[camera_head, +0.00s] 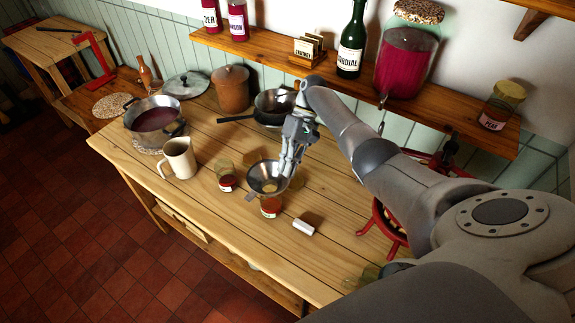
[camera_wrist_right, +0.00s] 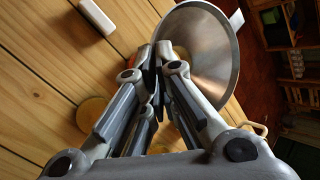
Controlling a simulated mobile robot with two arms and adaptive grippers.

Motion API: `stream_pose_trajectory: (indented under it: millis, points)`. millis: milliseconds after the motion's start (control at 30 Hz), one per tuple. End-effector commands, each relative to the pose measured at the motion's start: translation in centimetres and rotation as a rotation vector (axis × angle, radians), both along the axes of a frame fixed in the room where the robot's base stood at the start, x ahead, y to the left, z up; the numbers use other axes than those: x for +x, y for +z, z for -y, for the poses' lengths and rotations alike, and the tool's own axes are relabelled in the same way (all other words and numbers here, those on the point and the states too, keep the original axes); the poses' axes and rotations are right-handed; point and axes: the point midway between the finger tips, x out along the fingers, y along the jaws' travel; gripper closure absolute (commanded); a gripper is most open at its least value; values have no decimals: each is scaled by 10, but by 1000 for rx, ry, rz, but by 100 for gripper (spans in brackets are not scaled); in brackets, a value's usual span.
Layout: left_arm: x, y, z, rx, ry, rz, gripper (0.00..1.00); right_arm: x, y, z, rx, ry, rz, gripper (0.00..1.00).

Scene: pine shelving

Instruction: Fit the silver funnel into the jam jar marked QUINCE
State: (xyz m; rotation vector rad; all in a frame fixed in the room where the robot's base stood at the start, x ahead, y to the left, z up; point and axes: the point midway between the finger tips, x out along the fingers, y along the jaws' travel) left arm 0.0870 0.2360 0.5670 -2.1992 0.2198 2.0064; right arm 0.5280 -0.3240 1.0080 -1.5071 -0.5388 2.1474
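The silver funnel (camera_head: 263,186) is a wide metal cone, tilted toward the camera in the head view. It also shows large in the right wrist view (camera_wrist_right: 208,62). My right gripper (camera_head: 287,168) reaches down from above, with its fingers closed together at the funnel's rim. Below the funnel stands a glass jar with orange-red contents (camera_head: 270,208). The spout is hidden, so I cannot tell whether it is inside this jar. Another small labelled jar (camera_head: 227,182) stands to its left. I cannot read QUINCE on either label. My left gripper is not in view.
A cream jug (camera_head: 180,160), a pan of dark red liquid (camera_head: 153,119) and a brown crock (camera_head: 231,90) stand to the left. A white block (camera_head: 303,227) lies to the right of the funnel. The wall shelf (camera_head: 270,50) overhangs the back.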

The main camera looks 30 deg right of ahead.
Motion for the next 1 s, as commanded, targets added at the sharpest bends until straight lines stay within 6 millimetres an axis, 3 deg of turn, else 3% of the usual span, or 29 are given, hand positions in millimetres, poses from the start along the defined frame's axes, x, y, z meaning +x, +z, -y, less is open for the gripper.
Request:
stream_pose_trajectory:
  millis: [1000]
  points:
    - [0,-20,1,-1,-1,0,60,0,-26,0,0,0,0,100]
